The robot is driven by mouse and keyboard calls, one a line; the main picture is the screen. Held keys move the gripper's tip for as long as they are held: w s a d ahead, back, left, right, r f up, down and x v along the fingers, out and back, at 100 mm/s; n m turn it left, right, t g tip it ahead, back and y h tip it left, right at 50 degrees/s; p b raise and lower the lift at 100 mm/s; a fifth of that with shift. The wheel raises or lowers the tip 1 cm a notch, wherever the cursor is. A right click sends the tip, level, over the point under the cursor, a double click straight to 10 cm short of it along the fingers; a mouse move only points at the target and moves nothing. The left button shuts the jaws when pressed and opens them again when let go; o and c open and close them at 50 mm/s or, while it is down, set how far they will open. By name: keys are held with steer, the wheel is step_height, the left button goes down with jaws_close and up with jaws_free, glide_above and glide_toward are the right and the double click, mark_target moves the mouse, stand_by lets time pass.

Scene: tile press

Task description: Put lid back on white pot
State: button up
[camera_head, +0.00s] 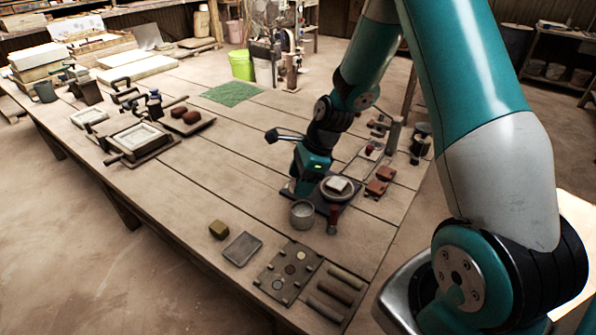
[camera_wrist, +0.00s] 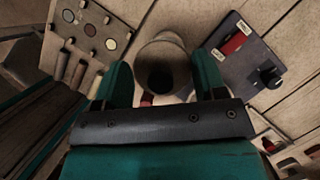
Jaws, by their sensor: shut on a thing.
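A pale grey, round, open-topped pot (camera_head: 302,214) stands near the front right of the table. In the wrist view the pot (camera_wrist: 162,48) lies between the fingers of my gripper (camera_wrist: 163,75), its opening dark inside. My gripper (camera_head: 303,190) points down just behind the pot in the head view and is shut on it, one finger on each side. I cannot tell whether its base touches the table. No other lid is clear.
A dark-based device (camera_wrist: 241,52) with a red panel is close to the pot's right.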

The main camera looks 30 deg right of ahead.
steer(key=shift+s+d+f+b, duration=0.1)
steer(key=shift+d+f+b, duration=0.1)
steer(key=shift+f+b, duration=0.5)
steer(key=shift+d+f+b, duration=0.2)
steer(key=shift+f+b, duration=0.45)
steer(key=shift+f, duration=0.05)
steer(key=shift+f+b, duration=0.8)
steer(key=shift+b, duration=0.1)
steer(key=shift+f+b, duration=0.4)
steer(key=shift+f, duration=0.6)
steer(key=shift+a+r+p, duration=0.15)
steer(key=shift+p, duration=0.55)
steer(key=shift+f+p, duration=0.25)
steer(key=shift+p, duration=0.2)
steer(key=o, duration=1.1)
